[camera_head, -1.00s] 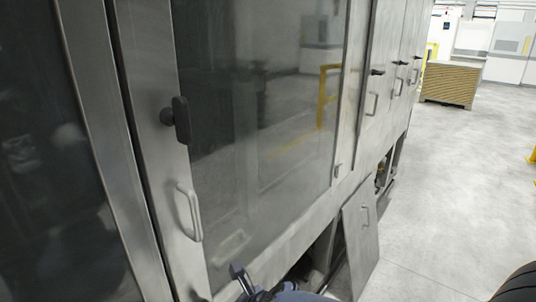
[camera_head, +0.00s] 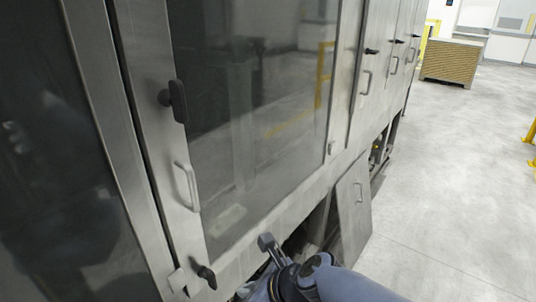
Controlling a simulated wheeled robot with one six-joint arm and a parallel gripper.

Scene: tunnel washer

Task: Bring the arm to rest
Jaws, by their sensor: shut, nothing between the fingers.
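My gripper (camera_head: 267,243) shows at the bottom middle, at the end of my blue-grey arm. Its fingers are shut with nothing between them. It is close in front of the lower part of the washer (camera_head: 290,217), below the large glass door (camera_head: 240,130). I cannot tell whether it touches the washer. The glass door is closed, with a dark latch knob (camera_head: 178,100) and a metal pull handle (camera_head: 187,186) on its left frame. A second dark latch (camera_head: 206,276) sits lower down.
A lower panel (camera_head: 352,208) leans outward from the washer, just right of my gripper, beside a dark opening. The grey floor (camera_head: 450,190) on the right is clear. A slatted brown crate (camera_head: 448,63) stands farther back. A yellow post (camera_head: 531,133) is at the right edge.

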